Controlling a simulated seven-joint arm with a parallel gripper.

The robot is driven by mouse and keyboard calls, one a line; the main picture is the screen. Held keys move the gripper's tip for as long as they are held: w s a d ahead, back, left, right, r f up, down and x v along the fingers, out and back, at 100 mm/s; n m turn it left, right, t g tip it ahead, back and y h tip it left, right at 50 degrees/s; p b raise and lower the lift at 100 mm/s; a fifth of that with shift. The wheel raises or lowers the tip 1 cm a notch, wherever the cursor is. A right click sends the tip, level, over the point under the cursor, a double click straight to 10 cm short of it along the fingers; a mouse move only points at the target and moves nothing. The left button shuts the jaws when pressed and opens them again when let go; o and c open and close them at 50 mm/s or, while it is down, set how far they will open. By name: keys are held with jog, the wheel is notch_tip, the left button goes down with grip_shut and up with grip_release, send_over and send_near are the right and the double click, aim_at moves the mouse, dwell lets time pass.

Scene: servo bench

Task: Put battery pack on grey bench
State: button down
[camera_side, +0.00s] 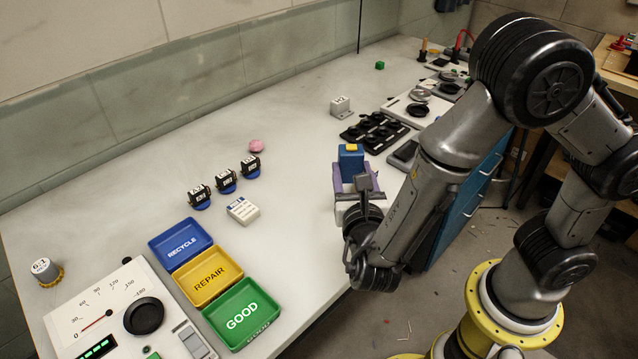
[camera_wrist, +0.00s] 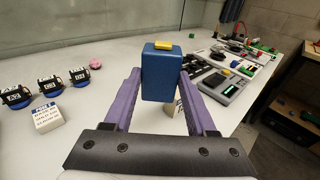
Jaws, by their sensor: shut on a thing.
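The battery pack appears to be the blue block with a yellow top (camera_side: 350,162), upright between the purple fingers of my gripper (camera_side: 352,172). In the wrist view the same blue block (camera_wrist: 161,78) sits between the two fingertips, and my gripper is shut on it. The grey bench (camera_side: 290,215) is the long pale top below. The block looks to be above the bench, but its lower end is partly hidden by the fingers in the side view, so I cannot tell the gap. A small beige thing (camera_wrist: 172,108) shows behind the block's lower edge.
Blue (camera_side: 181,244), yellow (camera_side: 207,275) and green trays (camera_side: 243,312) stand front left. Several black servos on blue bases (camera_side: 226,181), a white labelled box (camera_side: 242,210) and a pink lump (camera_side: 256,146) lie left. A black tray (camera_side: 375,132) is behind right. The middle is clear.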

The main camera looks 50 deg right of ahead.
jog(key=w+f, duration=0.2)
jog(key=w+a+f, duration=0.1)
jog(key=w+f, duration=0.1)
jog(key=w, duration=0.1)
jog(key=w+f, duration=0.2)
jog(key=shift+w+a+f, duration=0.2)
jog(key=shift+w+f, duration=0.1)
jog(key=shift+f, duration=0.1)
jog(key=shift+w+f, duration=0.15)
jog(key=shift+f, duration=0.75)
jog(key=shift+w+f, duration=0.1)
jog(key=shift+f, duration=0.75)
jog(key=shift+f, duration=0.1)
jog(key=shift+c, duration=1)
grip_release()
jog(key=shift+f, duration=0.1)
